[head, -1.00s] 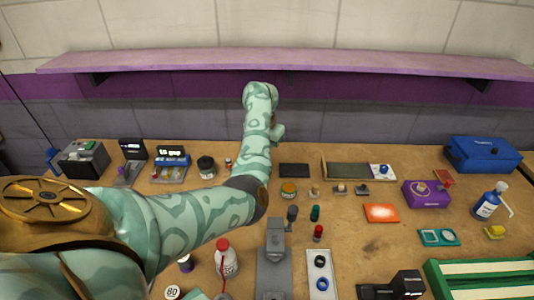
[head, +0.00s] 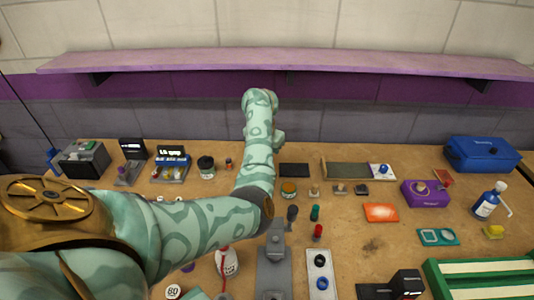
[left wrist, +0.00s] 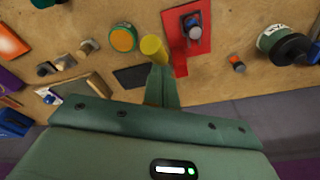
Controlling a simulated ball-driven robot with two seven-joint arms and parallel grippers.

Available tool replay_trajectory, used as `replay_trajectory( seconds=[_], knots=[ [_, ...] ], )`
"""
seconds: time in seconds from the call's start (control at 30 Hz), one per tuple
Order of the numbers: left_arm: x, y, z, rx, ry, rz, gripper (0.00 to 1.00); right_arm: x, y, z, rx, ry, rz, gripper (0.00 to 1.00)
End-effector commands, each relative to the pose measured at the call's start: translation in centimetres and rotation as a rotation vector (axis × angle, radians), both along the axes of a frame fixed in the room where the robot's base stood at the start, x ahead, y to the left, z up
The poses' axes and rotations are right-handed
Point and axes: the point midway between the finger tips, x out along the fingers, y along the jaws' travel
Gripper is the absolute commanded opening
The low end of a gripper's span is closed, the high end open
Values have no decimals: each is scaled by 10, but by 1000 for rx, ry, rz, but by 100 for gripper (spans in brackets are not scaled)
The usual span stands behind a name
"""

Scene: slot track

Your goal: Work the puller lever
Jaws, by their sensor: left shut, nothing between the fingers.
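The puller is seen in the left wrist view as a red base plate (left wrist: 199,22) with a grey and blue part (left wrist: 192,22) on it. A yellow cylinder (left wrist: 153,48) beside the plate looks like its lever knob. My left gripper (left wrist: 159,70) is shut and empty, its fingertips right at the yellow cylinder. I cannot tell whether they touch it. In the head view my left arm hides the puller and the gripper. My right gripper is in neither view.
A dark pad (head: 294,170), an orange-topped jar (head: 288,189) and small parts stand right of the arm. A grey stand (head: 274,268) and white tray (head: 321,272) are nearer. A purple box (head: 426,193) is at right. A purple shelf (head: 300,63) runs along the wall.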

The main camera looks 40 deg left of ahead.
Motion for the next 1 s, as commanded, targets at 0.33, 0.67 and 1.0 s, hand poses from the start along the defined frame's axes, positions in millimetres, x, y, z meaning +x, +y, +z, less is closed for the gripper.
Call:
replay_trajectory(
  seconds=[0.33, 0.67, 1.0],
  knots=[
    [-1, -1, -1, -1, 2, 0, 0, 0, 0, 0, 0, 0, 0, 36],
    [-7, -6, -8, -2, 2, 0, 0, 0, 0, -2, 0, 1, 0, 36],
    [-4, -4, -1, -1, 2, 1, 0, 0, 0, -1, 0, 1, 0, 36]
  ],
)
